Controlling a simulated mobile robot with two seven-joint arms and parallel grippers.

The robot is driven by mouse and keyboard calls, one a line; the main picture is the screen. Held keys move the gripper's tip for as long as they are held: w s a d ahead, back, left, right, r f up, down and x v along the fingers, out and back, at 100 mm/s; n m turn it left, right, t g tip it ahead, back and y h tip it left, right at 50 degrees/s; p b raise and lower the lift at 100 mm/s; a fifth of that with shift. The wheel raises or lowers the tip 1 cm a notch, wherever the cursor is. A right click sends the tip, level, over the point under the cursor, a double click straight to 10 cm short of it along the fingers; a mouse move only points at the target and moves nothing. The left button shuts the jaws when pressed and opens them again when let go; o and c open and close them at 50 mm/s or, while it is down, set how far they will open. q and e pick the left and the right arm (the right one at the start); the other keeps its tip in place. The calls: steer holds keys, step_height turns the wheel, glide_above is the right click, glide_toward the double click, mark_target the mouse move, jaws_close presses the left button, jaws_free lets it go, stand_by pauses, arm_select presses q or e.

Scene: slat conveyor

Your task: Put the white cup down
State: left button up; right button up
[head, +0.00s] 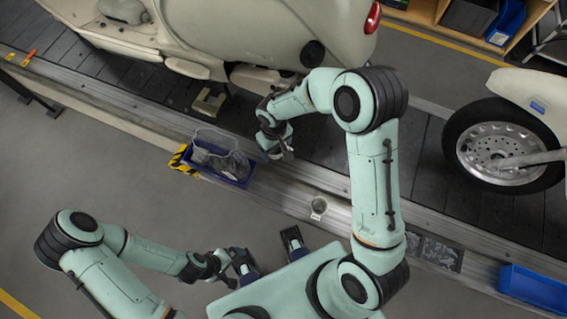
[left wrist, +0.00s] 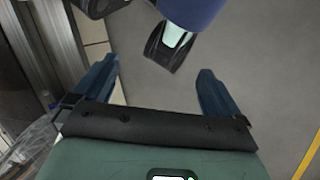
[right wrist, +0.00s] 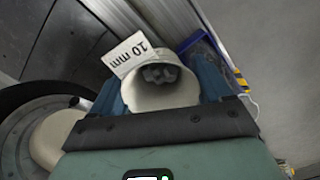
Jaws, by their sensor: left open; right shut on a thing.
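The white cup (right wrist: 160,92) shows in the right wrist view, between the two fingers of my right gripper (right wrist: 165,85). Several grey pieces lie inside it. In the head view my right gripper (head: 281,150) is over the conveyor's near edge, and I cannot make out the cup there. My left gripper (head: 266,252) is open and empty, low in the head view. Its spread fingers show in the left wrist view (left wrist: 155,92).
A blue bin (head: 236,179) with clear wrapping stands left of my right gripper, beside yellow-black tape (head: 180,158). A small pale round item (head: 318,207) sits on the metal rail. Another blue bin (head: 533,288) is at lower right. Scooter bodies stand on the dark slats.

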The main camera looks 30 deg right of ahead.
steer(key=s+f+b, duration=0.2)
steer(key=f+b, duration=0.1)
steer(key=f, duration=0.5)
steer(key=s+f+n+b, duration=0.1)
steer(key=s+f+b, duration=0.1)
steer(key=f, duration=0.7)
steer(key=s+f+n+b, duration=0.1)
steer(key=s+f+b, duration=0.2)
steer(key=f, duration=0.5)
steer(key=shift+d+f+b, duration=0.25)
steer(key=shift+d+b, duration=0.1)
steer(key=shift+b, duration=0.15)
step_height(320, 180, down, 5)
steer(key=shift+f+b, duration=0.1)
steer(key=shift+b, duration=0.55)
arm_select(q)
steer(key=w+a+f+t, duration=0.2)
steer(key=w+f, duration=0.3)
steer(key=f, duration=0.6)
steer(key=shift+w+f+n+y, duration=0.25)
steer(key=shift+w+n+y, duration=0.05)
steer(key=shift+y, duration=0.1)
steer(key=shift+a+f, duration=0.1)
steer(key=shift+a, duration=0.05)
arm_select(e)
steer(key=o, duration=0.7)
steer(key=shift+o, duration=0.7)
arm_select(q)
steer(key=shift+w, duration=0.1)
